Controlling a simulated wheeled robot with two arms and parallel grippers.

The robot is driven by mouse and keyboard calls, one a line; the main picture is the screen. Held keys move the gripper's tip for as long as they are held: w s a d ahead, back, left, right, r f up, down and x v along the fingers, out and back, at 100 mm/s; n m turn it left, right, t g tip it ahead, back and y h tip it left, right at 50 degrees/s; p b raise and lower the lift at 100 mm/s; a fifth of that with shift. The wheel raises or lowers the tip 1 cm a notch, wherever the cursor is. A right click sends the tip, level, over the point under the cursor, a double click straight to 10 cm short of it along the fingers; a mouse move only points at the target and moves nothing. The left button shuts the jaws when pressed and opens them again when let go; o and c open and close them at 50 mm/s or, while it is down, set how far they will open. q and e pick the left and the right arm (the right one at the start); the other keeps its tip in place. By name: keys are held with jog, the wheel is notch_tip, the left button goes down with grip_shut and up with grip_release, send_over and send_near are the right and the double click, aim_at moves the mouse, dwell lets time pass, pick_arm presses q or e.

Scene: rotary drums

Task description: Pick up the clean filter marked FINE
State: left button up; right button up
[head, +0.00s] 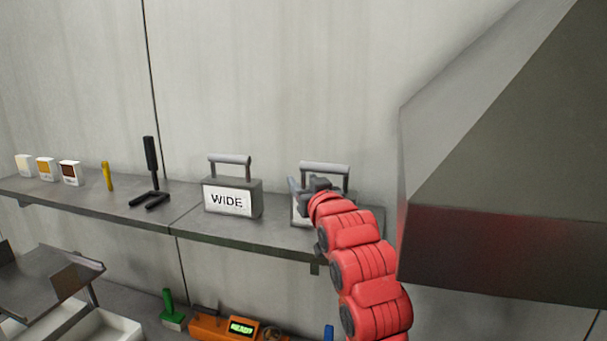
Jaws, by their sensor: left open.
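A grey block-shaped filter with a white label reading WIDE (229,201) and a bar handle on top stands upright on the shelf. To its right, a second filter of like shape (325,166) stands on the same shelf, with its handle showing above my arm. Its label is mostly hidden behind my gripper and arm, so I cannot read its marking. My left gripper (299,186), on the red arm, is open in front of this second filter, below the handle's left end. I cannot tell whether it touches the filter. My right gripper is out of view.
The shelf (205,230) also holds several small boxes (46,169), a yellow item (107,176) and a black fork-like tool (151,172). A large dark metal housing (500,240) juts out at the right. Below are an orange device (240,327), a green-handled tool (171,312) and white trays (105,328).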

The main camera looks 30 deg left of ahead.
pick_arm(q)
jog(key=shift+w+a+f, duration=0.1)
jog(key=shift+w+a, duration=0.1)
jog(key=shift+w, duration=0.05)
jog(key=shift+c, duration=0.3)
grip_shut()
dwell(1.0)
